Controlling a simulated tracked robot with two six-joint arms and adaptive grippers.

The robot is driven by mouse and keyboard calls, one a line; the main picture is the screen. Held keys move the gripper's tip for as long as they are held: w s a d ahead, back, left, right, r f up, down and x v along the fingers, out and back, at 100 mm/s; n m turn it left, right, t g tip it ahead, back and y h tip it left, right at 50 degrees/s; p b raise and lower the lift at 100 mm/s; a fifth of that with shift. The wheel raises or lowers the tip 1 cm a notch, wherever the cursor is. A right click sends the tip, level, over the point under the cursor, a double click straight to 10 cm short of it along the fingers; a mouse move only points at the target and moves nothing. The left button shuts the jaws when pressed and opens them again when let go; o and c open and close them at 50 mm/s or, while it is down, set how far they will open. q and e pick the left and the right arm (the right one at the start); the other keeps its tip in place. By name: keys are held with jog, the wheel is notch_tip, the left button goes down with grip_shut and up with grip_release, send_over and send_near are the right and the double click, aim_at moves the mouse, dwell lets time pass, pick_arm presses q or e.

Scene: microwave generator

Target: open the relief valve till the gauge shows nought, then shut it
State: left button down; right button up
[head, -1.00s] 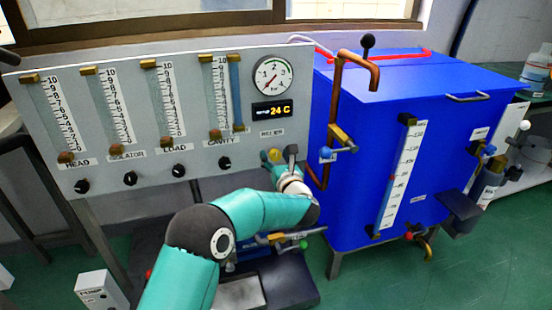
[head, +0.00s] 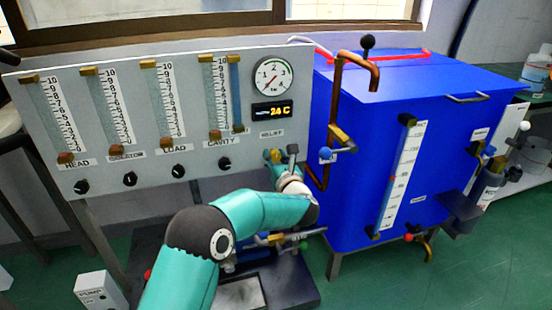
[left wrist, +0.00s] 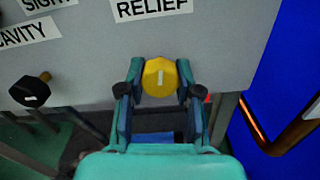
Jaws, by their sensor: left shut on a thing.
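The yellow relief valve knob (left wrist: 159,77) sits under the RELIEF label (left wrist: 152,8) on the grey panel. Its white pointer line stands about upright in the left wrist view. My left gripper (left wrist: 159,90) is shut on the knob, one finger on each side; it also shows in the head view (head: 280,157), where it partly hides the knob. The round pressure gauge (head: 272,77) is above it; its needle points to the lower left, and the exact reading is too small to tell. My right gripper is not in view.
Several flow tubes with black knobs (head: 178,171) line the panel left of the valve. A copper pipe (head: 333,110) and a blue tank (head: 380,100) stand close on the right. A black CAVITY knob (left wrist: 30,92) is left of my gripper.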

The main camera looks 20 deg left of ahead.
pick_arm(q)
jog(key=shift+d, duration=0.15)
jog(key=m+b, duration=0.1)
jog(key=m, duration=0.5)
jog(key=shift+r+m, duration=0.1)
jog(key=shift+m, duration=0.3)
jog(key=m, duration=0.4)
jog(key=shift+r+m+p, duration=0.1)
jog(key=shift+m+p, duration=0.2)
jog(key=shift+p, duration=0.1)
jog(key=m+p, duration=0.1)
jog(key=m, duration=0.3)
jog(key=shift+m+p, duration=0.4)
jog(key=shift+d, duration=0.1)
jog(key=c, duration=0.8)
grip_release()
jog(key=shift+a, duration=0.2)
